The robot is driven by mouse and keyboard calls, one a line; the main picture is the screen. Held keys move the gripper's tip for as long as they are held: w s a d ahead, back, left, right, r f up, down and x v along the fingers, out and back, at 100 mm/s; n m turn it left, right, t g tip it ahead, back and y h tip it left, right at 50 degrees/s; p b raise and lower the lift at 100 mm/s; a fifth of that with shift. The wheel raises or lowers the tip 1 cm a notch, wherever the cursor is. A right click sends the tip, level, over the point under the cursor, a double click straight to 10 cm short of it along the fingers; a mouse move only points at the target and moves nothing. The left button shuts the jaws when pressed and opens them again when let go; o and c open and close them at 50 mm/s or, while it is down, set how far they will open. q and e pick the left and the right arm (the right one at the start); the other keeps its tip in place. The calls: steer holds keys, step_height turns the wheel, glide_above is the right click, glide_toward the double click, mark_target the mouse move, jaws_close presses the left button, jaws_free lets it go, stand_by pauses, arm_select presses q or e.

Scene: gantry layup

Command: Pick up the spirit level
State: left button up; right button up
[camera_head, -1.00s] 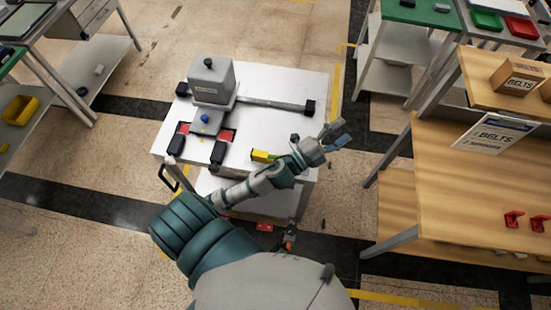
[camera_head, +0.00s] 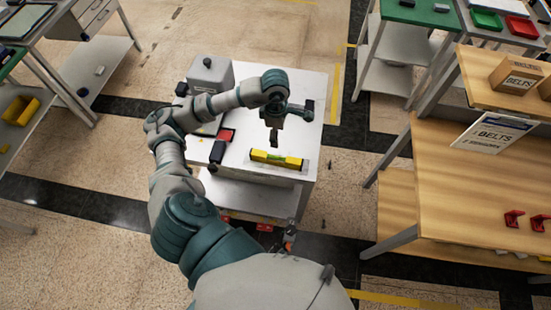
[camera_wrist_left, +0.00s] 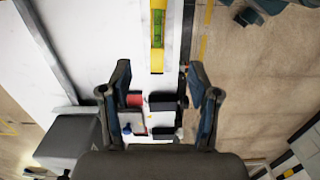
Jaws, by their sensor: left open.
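The yellow spirit level (camera_head: 292,163), with a green vial in its middle, lies flat near the front right edge of the white cart top (camera_head: 315,90). In the left wrist view the level (camera_wrist_left: 157,60) shows at the top, running up and down the picture, just beyond the fingertips. My left gripper (camera_head: 274,138) points down above and slightly behind the level. The gap between fingers and level is hard to judge.
A grey box-shaped fixture (camera_head: 208,74) stands at the cart's back left. A black-handled part (camera_head: 218,151) and a red piece (camera_head: 227,134) lie left of the level. A wooden bench (camera_head: 480,200) stands right, across a floor gap.

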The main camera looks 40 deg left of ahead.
arm_select(q)
glide_toward(278, 157)
steer(key=f, duration=0.2)
steer(key=a+f, duration=0.1)
steer(key=f, duration=0.2)
steer(key=shift+s+f, duration=0.15)
steer(key=shift+f, duration=0.05)
steer(key=shift+a+f, duration=0.15)
steer(key=shift+f, duration=0.45)
steer(key=f, duration=0.1)
steer(key=d+f, duration=0.1)
steer(key=f, duration=0.2)
steer(key=shift+d+f+p, duration=0.15)
steer(key=shift+d+p, duration=0.1)
steer(key=shift+p, duration=0.1)
steer(key=shift+f, duration=0.15)
steer(key=shift+a, duration=0.2)
arm_select(e)
steer(key=shift+s+d+f, duration=0.1)
steer(key=shift+s+d, duration=0.05)
steer(key=shift+s, duration=0.35)
steer(key=shift+s+d+f, duration=0.1)
steer(key=shift+s+d, duration=0.05)
steer(key=shift+s, duration=0.35)
